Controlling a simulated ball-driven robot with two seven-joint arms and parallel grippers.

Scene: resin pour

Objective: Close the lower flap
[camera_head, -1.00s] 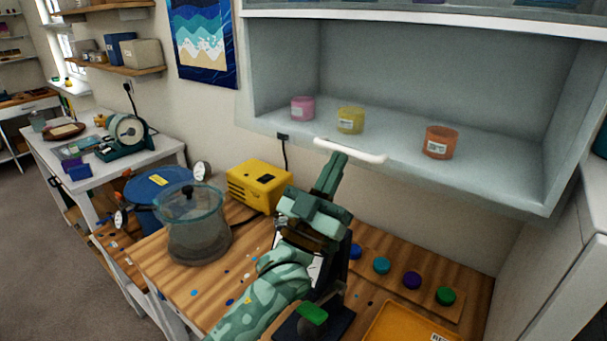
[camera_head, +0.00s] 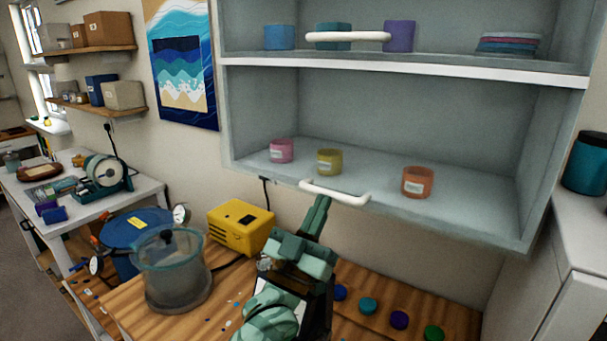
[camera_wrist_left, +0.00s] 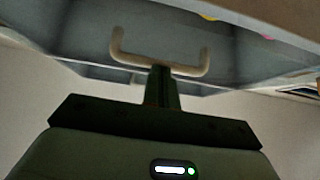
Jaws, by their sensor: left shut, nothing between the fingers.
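The lower flap's white bar handle (camera_head: 334,192) shows in the head view at the bottom front edge of the wall cabinet's lower compartment. Its panel is see-through or too faint to make out, so I cannot tell its exact tilt. My left gripper (camera_head: 324,200) is shut and empty, its fingertips at the underside of the handle, left of the handle's middle. In the left wrist view the closed fingers (camera_wrist_left: 162,76) reach up to the handle's bar (camera_wrist_left: 185,69); whether they touch is unclear. My right gripper is out of view.
Pink, yellow and orange jars (camera_head: 418,182) stand in the lower compartment. An upper handle (camera_head: 348,36) is above. Below are a yellow box (camera_head: 240,228), a clear pot (camera_head: 170,275) and several coloured discs (camera_head: 368,306) on the wooden bench.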

